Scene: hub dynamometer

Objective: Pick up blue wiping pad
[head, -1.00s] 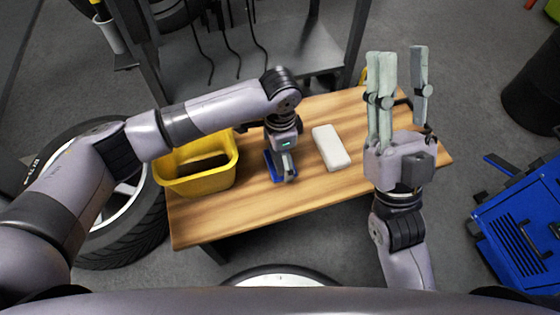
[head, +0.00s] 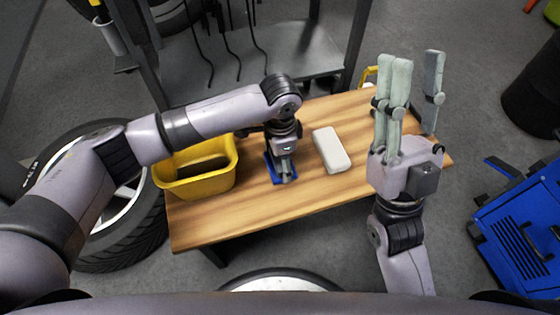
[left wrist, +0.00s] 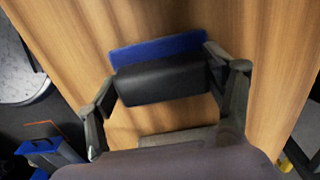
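The blue wiping pad (head: 270,171) lies on the wooden bench under my left gripper, which hides much of it in the head view. In the left wrist view it is a blue slab (left wrist: 160,47) with a thick black block on its near side. My left gripper (head: 284,176) points down at the pad. In the left wrist view its spread fingers (left wrist: 160,70) stand at the two ends of the black block, close to it; I cannot tell if they touch. My right gripper (head: 410,72) is open and empty, raised over the bench's right end, fingers pointing away.
On the wooden bench (head: 235,222), a yellow bin (head: 200,186) stands left of the pad and a white block (head: 331,150) lies to its right. A wheel with a tyre (head: 125,235) is at the left. A blue case (head: 520,230) stands on the floor at the right.

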